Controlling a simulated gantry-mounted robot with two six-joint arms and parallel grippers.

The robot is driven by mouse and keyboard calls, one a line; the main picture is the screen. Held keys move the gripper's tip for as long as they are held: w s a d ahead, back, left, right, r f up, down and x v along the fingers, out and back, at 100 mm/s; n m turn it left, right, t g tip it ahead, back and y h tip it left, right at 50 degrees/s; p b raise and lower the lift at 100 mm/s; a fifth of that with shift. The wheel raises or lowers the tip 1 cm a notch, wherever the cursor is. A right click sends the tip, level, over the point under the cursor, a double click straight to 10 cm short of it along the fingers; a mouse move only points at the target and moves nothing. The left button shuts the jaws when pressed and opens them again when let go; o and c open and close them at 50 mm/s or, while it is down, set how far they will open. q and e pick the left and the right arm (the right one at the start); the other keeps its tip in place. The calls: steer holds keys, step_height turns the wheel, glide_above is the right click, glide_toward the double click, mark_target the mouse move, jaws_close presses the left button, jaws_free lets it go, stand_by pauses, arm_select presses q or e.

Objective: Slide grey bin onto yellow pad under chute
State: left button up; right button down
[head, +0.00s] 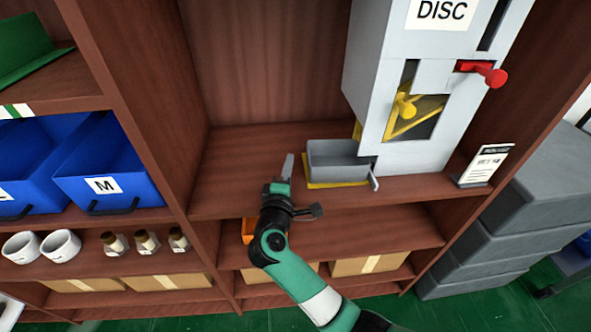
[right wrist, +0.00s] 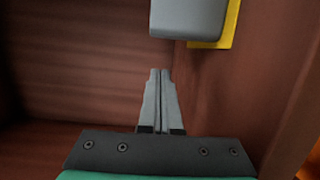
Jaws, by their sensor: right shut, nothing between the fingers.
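The grey bin (head: 338,162) stands upright on the shelf below the yellow chute (head: 358,130) of the grey DISC machine. It covers most of the yellow pad (head: 322,185), which shows along the bin's left and front edges. In the right wrist view part of the bin (right wrist: 188,18) is at the top, with the pad (right wrist: 231,25) along its right side. My right gripper (head: 288,158) is shut and empty, just left of the bin with a gap. Its closed fingertips (right wrist: 160,72) point toward the bin without touching. My left gripper is not in view.
The shelf (head: 230,180) left of the gripper is bare. A wooden divider (head: 150,110) separates blue bins at left.

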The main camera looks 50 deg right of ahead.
steer(key=a+p, duration=0.2)
steer(key=a, duration=0.1)
steer(key=shift+s+r, duration=0.1)
steer(key=shift+r, duration=0.1)
steer(key=p+v, duration=0.1)
steer(key=v, duration=0.2)
steer(key=p+v, duration=0.1)
steer(key=v, duration=0.2)
steer(key=shift+s+a+f, duration=0.15)
steer(key=shift+s+f, duration=0.05)
steer(key=shift+s, duration=0.35)
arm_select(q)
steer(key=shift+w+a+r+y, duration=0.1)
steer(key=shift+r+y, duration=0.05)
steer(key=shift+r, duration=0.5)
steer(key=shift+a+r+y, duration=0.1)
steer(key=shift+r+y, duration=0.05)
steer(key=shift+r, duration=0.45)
arm_select(e)
steer(key=shift+s+a, duration=0.15)
steer(key=shift+a, duration=0.25)
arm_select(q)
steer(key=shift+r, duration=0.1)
